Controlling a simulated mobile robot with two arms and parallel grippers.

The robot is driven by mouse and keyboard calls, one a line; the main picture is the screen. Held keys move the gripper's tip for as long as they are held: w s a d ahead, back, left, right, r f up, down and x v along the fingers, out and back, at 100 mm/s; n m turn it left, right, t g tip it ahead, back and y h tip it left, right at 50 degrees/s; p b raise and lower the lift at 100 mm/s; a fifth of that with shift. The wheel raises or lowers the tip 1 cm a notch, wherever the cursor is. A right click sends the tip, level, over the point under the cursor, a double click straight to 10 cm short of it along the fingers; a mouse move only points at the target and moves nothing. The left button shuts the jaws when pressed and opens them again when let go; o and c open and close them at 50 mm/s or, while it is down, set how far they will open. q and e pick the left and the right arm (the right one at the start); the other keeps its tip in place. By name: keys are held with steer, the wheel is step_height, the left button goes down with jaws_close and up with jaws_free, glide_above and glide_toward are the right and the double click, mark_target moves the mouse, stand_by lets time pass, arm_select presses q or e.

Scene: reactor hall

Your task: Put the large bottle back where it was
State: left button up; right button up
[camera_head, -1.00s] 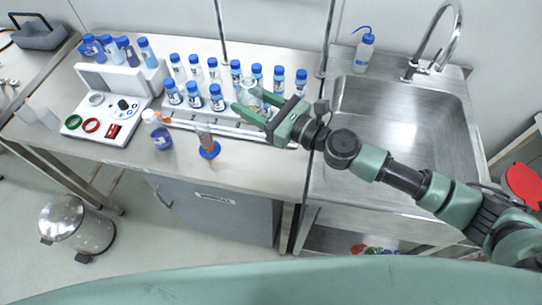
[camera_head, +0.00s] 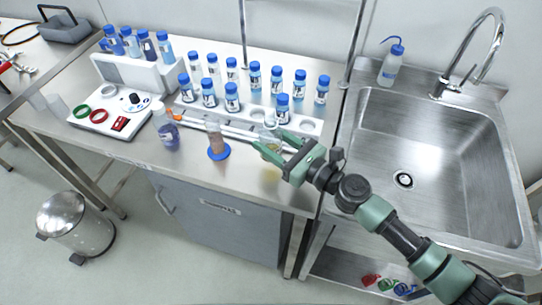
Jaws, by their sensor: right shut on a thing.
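My right gripper (camera_head: 278,152) is shut on a clear bottle (camera_head: 270,144) with a pale cap and yellowish contents, partly hidden by the fingers. It is at the front of the bench, just in front of the white rack (camera_head: 309,126). I cannot tell whether its base touches the bench. A bottle of purple liquid (camera_head: 168,134) with a white cap stands further left. My left gripper is not in view.
Several blue-capped bottles (camera_head: 232,97) stand in the rack. A cylinder on a blue base (camera_head: 218,152) stands left of my gripper. A white device (camera_head: 112,108) is at left. The sink (camera_head: 430,150) and a wash bottle (camera_head: 391,65) are at right.

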step_height(320, 180, down, 4)
steer(key=shift+r+b, duration=0.1)
steer(key=shift+b, duration=0.8)
steer(key=shift+f, duration=0.2)
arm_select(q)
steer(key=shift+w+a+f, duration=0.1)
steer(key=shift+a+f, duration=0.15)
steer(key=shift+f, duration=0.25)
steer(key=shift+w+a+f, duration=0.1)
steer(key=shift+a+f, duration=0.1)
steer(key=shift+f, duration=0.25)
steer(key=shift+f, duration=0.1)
arm_select(e)
steer(key=shift+f, duration=0.1)
steer(key=shift+f, duration=0.15)
steer(key=o, duration=1.5)
steer(key=shift+c, duration=0.2)
